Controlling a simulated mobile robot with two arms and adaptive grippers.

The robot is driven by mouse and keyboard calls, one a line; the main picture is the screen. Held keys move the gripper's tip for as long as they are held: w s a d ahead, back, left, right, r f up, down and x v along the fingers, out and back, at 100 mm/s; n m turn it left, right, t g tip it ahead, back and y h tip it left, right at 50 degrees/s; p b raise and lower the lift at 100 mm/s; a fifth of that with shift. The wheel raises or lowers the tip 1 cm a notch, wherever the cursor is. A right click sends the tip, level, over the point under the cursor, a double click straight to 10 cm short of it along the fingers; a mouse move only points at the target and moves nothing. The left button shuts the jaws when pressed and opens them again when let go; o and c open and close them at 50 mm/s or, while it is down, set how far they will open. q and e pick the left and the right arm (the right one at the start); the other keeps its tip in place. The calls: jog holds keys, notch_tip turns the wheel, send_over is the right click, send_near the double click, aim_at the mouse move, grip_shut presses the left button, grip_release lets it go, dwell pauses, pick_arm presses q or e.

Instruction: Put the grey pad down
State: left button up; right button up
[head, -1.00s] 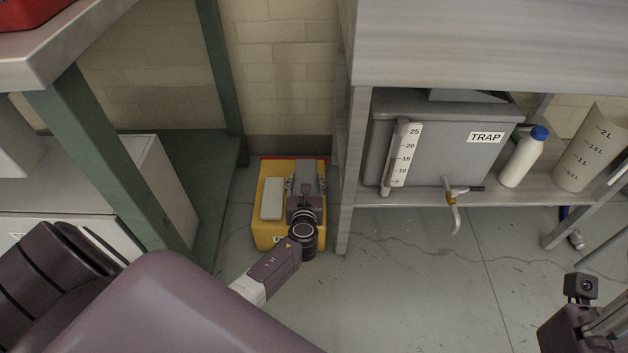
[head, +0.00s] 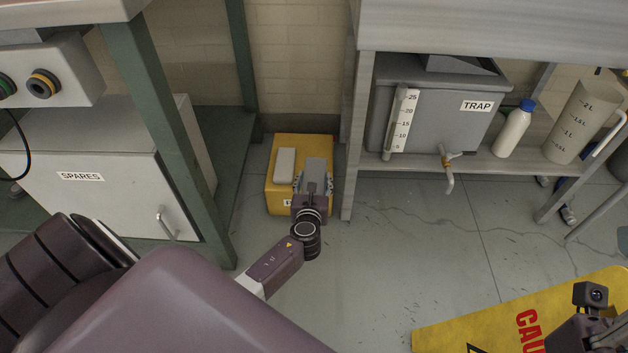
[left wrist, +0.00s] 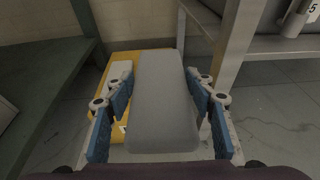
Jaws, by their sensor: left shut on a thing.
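The grey pad (left wrist: 163,100) is a flat slab with rounded edges, held between the blue-padded fingers of my left gripper (head: 313,184). In the head view the pad (head: 318,168) shows over the right part of a yellow box (head: 281,201) on the floor. I cannot tell whether it touches the box. A paler block (head: 286,162) lies on the box's left side, and it also shows in the left wrist view (left wrist: 118,72) left of the pad. Only part of my right arm shows at the lower right; its fingers are out of frame.
A green frame leg (head: 170,130) and a SPARES cabinet (head: 90,190) stand left. A bench leg (head: 354,140) stands close right of the box, with a grey TRAP tank (head: 440,120) on its shelf. A yellow caution sign (head: 470,325) lies lower right. Middle floor is clear.

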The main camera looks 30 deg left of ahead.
pick_arm(q)
jog(key=s+d+r+m+g+h, duration=0.1)
jog(key=s+d+r+m+h, duration=0.4)
jog(key=r, duration=0.6)
jog(key=s+d+r+m+g+h, duration=0.1)
jog(key=s+d+r+m+h, duration=0.5)
jog(key=r, duration=0.5)
jog(key=s+d+r+m+g+h, duration=0.2)
jog(key=s+d+r+m+h, duration=0.3)
jog(key=s+r+h, duration=0.3)
jog(key=shift+d+r+m, duration=0.4)
jog(key=shift+d+r, duration=0.2)
jog(key=shift+r, duration=1.2)
